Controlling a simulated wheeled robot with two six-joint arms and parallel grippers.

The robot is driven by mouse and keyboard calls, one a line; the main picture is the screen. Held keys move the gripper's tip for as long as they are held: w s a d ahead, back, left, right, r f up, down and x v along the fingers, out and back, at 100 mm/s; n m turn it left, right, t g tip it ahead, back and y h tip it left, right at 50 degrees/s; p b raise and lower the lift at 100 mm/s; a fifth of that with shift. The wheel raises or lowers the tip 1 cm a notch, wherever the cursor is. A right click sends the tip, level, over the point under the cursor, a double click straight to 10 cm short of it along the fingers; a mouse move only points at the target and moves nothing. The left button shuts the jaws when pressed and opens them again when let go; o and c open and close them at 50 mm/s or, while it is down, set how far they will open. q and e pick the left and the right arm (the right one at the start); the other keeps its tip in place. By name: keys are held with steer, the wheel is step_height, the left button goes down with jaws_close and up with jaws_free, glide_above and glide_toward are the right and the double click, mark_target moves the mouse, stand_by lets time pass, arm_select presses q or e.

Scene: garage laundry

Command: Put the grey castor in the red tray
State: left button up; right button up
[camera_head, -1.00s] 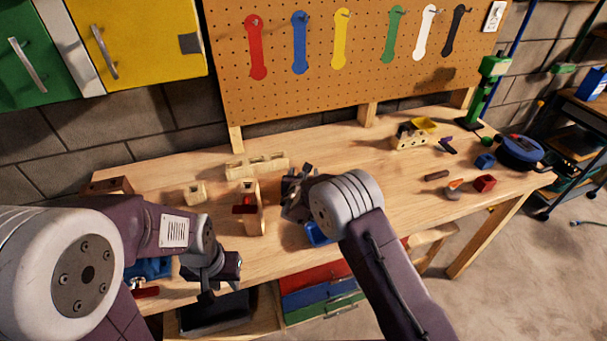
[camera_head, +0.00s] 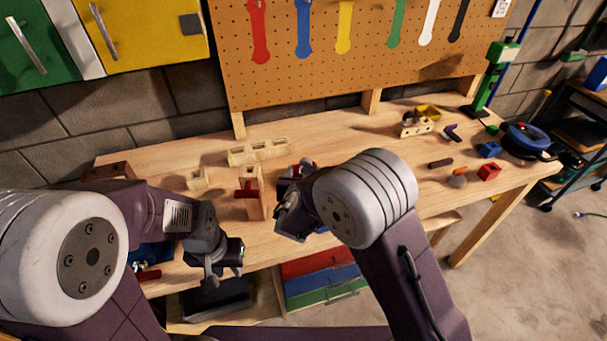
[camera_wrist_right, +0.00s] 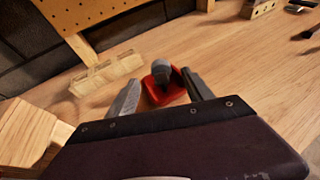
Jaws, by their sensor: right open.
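The red tray (camera_wrist_right: 172,93) lies on the bench just beyond my right gripper (camera_wrist_right: 161,97) in the right wrist view. A grey rounded piece (camera_wrist_right: 161,69), which looks like the grey castor, shows in the tray, though its lower part is hard to make out. The right fingers are open, one to each side of my line of sight to the tray, with nothing between them. My left gripper (camera_head: 222,279) hangs at the bench's front edge, apparently open and empty.
Wooden blocks (camera_head: 258,151) stand left of the tray, with a wooden piece and red clamp (camera_head: 250,189) nearer. A blue thing lies partly hidden under my right gripper. A blue block (camera_head: 488,149) and red block (camera_head: 489,172) lie far right. The bench's middle is mostly clear.

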steer(key=s+d+m+g+h, duration=0.1)
steer(key=d+m, duration=0.2)
steer(key=d, duration=0.2)
steer(key=s+d+f+m+g+h, duration=0.1)
steer(key=s+d+m+g+h, duration=0.1)
steer(key=d+m, duration=0.1)
steer(key=s+d+f+m+g+h, duration=0.1)
steer(key=s+d+m, duration=0.1)
steer(key=d, duration=0.4)
steer(key=shift+s+d+f+m+g+h, duration=0.1)
steer(key=shift+s+d+m+g+h, duration=0.2)
steer(key=shift+m, duration=0.4)
steer(key=s+d+f+m+g+y, duration=0.15)
steer(key=s+d+m+g, duration=0.25)
steer(key=s+m, duration=0.4)
steer(key=s+d+f+m+g+y, duration=0.1)
steer(key=s+d+f+m+g, duration=0.25)
steer(key=s+m, duration=0.45)
steer(key=s+a+m+y, duration=0.1)
steer(key=m, duration=0.2)
steer(key=s+a+r+m+y, duration=0.1)
steer(key=m, duration=0.2)
steer(key=s+a+m+y, duration=0.1)
steer(key=a+m, duration=0.1)
steer(key=m, duration=0.2)
steer(key=shift+s+r+y, duration=0.15)
steer(key=shift+s+y, duration=0.1)
steer(key=shift+s, duration=0.15)
steer(key=shift+a, duration=0.1)
